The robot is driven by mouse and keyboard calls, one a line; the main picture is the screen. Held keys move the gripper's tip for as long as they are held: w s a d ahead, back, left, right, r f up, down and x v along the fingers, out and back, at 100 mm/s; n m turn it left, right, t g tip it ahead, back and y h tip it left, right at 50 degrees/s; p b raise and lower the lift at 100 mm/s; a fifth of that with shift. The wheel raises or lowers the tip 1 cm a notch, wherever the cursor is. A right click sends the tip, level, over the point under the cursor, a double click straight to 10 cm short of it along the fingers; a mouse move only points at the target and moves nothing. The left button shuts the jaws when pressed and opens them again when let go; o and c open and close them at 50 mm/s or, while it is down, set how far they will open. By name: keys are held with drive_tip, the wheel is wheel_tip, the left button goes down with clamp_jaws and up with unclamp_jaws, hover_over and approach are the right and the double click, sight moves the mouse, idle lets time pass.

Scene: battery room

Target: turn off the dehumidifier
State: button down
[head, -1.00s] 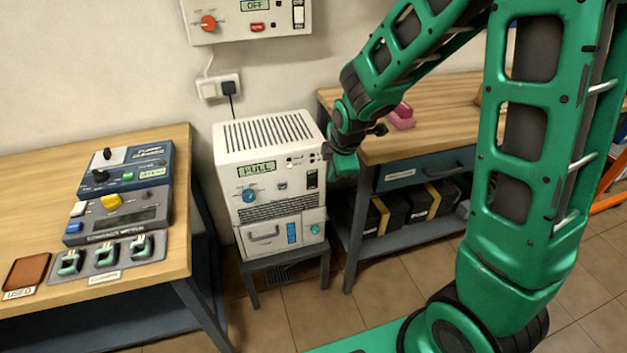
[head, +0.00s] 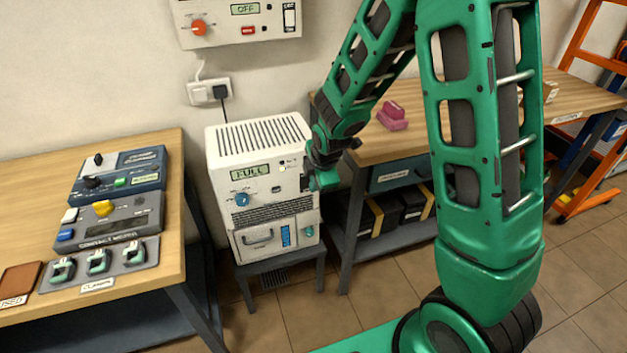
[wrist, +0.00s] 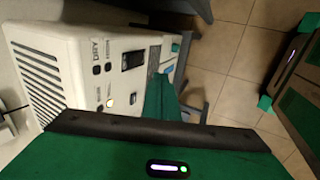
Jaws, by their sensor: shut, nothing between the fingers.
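The dehumidifier (head: 262,218) is a white slotted-top box on a low dark stand. Its display (head: 250,171) reads FULL, with a blue knob (head: 242,199) below and a tank with a handle at the bottom. In the wrist view its front panel (wrist: 112,76) shows a black rocker switch (wrist: 132,60), small buttons and a lit lamp. My gripper (head: 322,181) is shut and empty at the right edge of the front, hiding the switch in the head view. In the wrist view my green fingers (wrist: 163,98) are beside the panel; I cannot tell whether they touch it.
A wooden bench (head: 166,255) with control boxes and clamps stands at the left. Another bench (head: 372,153) with a pink object (head: 392,118) stands close on the right. A wall unit (head: 240,20) reading OFF and a socket (head: 208,92) are above. Tiled floor in front is open.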

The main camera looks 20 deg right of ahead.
sight(306, 184)
drive_tip(key=w+f, duration=0.4)
drive_tip(key=w, duration=0.2)
drive_tip(key=shift+f, duration=0.15)
drive_tip(key=shift+w+a, duration=0.1)
idle(0.3)
